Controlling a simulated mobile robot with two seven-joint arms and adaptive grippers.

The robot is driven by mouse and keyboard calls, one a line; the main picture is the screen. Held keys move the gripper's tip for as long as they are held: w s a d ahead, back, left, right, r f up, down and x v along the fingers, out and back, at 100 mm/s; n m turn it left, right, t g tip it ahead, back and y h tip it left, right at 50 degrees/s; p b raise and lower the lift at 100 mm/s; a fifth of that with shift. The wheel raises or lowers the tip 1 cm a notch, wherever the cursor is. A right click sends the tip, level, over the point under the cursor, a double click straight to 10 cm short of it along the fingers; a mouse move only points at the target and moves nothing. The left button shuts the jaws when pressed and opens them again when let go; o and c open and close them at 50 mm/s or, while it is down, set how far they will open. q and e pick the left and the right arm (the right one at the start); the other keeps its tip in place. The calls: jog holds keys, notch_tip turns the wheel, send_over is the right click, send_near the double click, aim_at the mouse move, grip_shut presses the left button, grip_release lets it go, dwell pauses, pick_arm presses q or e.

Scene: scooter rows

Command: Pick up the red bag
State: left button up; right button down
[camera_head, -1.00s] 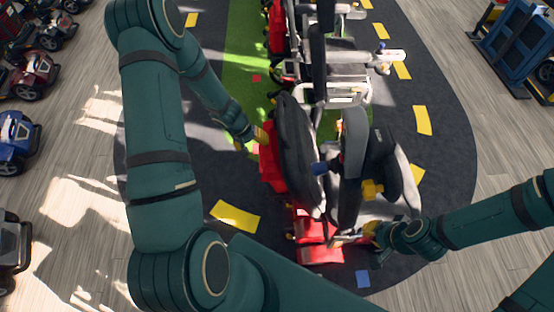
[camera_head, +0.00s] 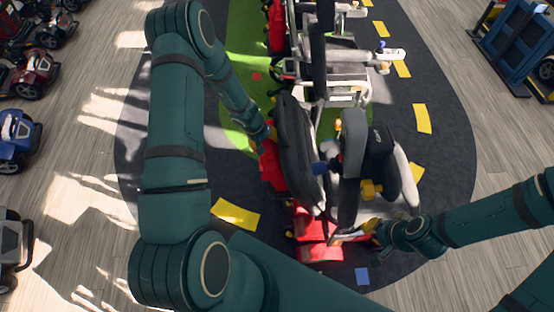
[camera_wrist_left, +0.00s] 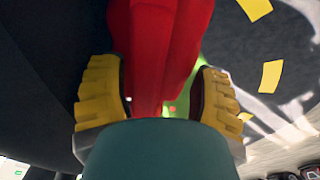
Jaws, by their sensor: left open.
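The red bag (camera_head: 270,168) is at the left side of the dark scooter seat in the head view, partly hidden by the seat. In the left wrist view the red bag (camera_wrist_left: 160,50) fills the space between the two yellow fingers. My left gripper (camera_head: 268,136) is at the top end of the bag in the head view. In the left wrist view my left gripper (camera_wrist_left: 160,95) is open around the bag, with a narrow gap at the right finger. My right gripper (camera_head: 368,230) is by the front scooter's base; its fingers are too small to read.
The front scooter has a dark seat (camera_head: 298,145) beside the bag. A second grey scooter (camera_head: 340,75) stands behind it. Dark floor with yellow marks (camera_head: 236,213) lies open to the left. A blue rack (camera_head: 510,50) stands at the far right.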

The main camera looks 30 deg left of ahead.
pick_arm(q)
jog(key=shift+f, duration=0.15)
jog(key=shift+s, duration=0.1)
jog(key=c, duration=1)
jog(key=shift+c, duration=0.2)
